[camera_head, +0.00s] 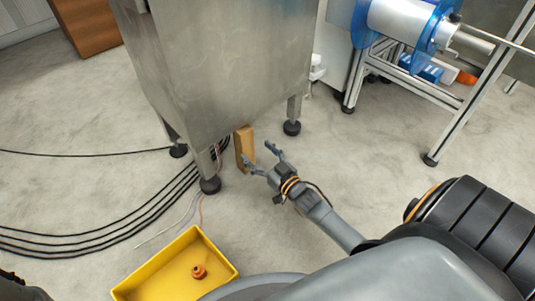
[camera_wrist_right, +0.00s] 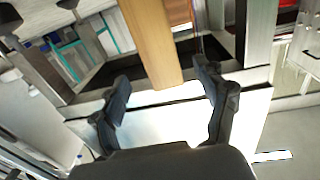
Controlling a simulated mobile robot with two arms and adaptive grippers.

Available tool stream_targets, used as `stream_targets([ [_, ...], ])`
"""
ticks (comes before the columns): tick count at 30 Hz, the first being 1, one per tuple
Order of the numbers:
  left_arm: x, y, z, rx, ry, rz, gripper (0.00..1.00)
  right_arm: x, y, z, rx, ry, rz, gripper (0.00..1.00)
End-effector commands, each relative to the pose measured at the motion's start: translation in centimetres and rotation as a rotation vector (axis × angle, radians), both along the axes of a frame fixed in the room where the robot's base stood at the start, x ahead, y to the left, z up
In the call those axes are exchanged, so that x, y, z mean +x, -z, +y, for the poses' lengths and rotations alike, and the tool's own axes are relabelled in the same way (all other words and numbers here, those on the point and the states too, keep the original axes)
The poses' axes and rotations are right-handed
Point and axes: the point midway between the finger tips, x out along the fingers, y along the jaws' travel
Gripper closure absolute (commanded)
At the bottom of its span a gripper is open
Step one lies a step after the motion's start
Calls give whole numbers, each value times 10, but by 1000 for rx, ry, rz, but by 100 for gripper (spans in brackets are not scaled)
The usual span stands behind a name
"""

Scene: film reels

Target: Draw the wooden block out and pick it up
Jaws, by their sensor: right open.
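The wooden block (camera_head: 245,147) is a tan upright piece at the lower edge of the grey metal cabinet, between its feet, in the head view. Its upper end is hidden by the cabinet. In the right wrist view the wooden block (camera_wrist_right: 152,42) comes down from the top edge, its near end close to the gap between my fingers. My right gripper (camera_head: 262,158) is open just right of the block in the head view. In the right wrist view my right gripper (camera_wrist_right: 165,88) has its fingers spread, with nothing clearly held. My left gripper is not in view.
The metal cabinet (camera_head: 222,68) stands on black feet above the block. Black cables (camera_head: 110,228) run along the floor at left. A yellow bin (camera_head: 160,270) holding a small orange part (camera_head: 199,271) is in front. A metal frame with a blue-flanged reel (camera_head: 400,20) stands at right.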

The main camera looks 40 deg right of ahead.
Motion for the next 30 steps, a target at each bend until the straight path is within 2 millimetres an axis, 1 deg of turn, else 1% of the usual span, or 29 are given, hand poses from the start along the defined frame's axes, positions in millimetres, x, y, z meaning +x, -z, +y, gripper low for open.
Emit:
stream_targets([
  [1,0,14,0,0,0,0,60,12,5,1,-1,-1,-5,26],
  [3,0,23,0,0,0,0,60,26,5,2,-1,-2,-5,26],
  [9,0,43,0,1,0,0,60,59,4,4,0,-2,-3,26],
  [12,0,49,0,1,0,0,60,69,3,5,0,-1,-1,26],
  [18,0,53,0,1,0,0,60,79,1,5,0,-1,1,26],
  [26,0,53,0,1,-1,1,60,79,0,6,0,-1,2,26],
  [27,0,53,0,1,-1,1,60,79,0,6,0,-1,1,31],
  [29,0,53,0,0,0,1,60,79,0,6,0,-1,1,43],
  [30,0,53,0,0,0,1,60,79,0,6,1,-1,1,51],
])
